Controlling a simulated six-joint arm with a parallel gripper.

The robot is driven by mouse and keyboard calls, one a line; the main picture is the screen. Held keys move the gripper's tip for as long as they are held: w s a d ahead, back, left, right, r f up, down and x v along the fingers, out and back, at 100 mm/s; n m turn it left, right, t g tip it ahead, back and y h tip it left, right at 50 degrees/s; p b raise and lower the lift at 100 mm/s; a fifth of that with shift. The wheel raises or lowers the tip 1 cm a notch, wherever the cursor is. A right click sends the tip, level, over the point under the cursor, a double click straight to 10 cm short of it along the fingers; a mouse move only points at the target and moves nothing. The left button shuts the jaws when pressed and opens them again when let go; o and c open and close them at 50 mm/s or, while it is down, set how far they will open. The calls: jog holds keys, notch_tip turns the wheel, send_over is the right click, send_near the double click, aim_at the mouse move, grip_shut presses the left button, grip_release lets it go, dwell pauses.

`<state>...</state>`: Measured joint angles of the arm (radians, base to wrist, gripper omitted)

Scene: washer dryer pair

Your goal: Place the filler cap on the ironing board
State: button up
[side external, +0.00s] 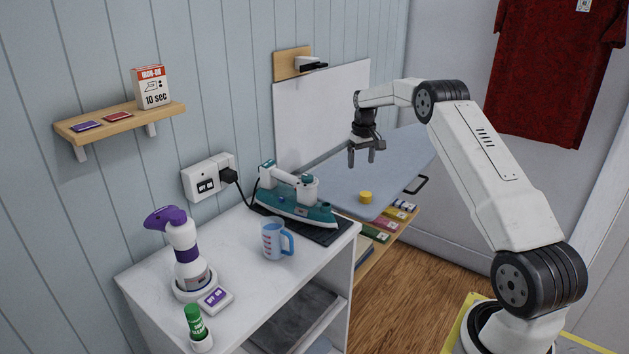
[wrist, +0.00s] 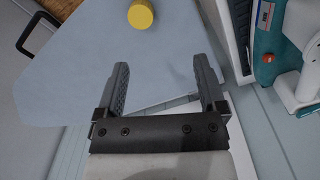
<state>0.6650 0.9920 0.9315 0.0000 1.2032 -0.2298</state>
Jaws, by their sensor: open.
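The yellow filler cap (side external: 365,197) lies on the blue-grey ironing board (side external: 398,160), near its front end. In the wrist view the cap (wrist: 141,14) shows at the top edge, on the bare board (wrist: 60,88), beyond my fingertips. My gripper (side external: 366,160) hangs above the board with its fingers pointing down, apart from the cap. The wrist view shows my gripper (wrist: 165,75) open, with nothing between its fingers.
A teal and white iron (side external: 295,200) rests on a dark mat on the white cabinet left of the board. A measuring jug (side external: 272,240) and a purple-topped spray bottle (side external: 185,250) stand there too. A black handle (side external: 418,184) sticks out from the board's front edge.

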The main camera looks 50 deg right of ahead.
jog(key=s+a+r+n+t, duration=0.1)
jog(key=s+a+r+n, duration=0.1)
jog(key=a, duration=2)
jog(key=s+a+f+n+t, duration=0.1)
jog(key=s+a+f+n, duration=0.1)
jog(key=s+a, duration=1.4)
jog(key=shift+s+f+n, duration=0.4)
jog(key=shift+s+n, duration=0.1)
jog(key=shift+s, duration=0.65)
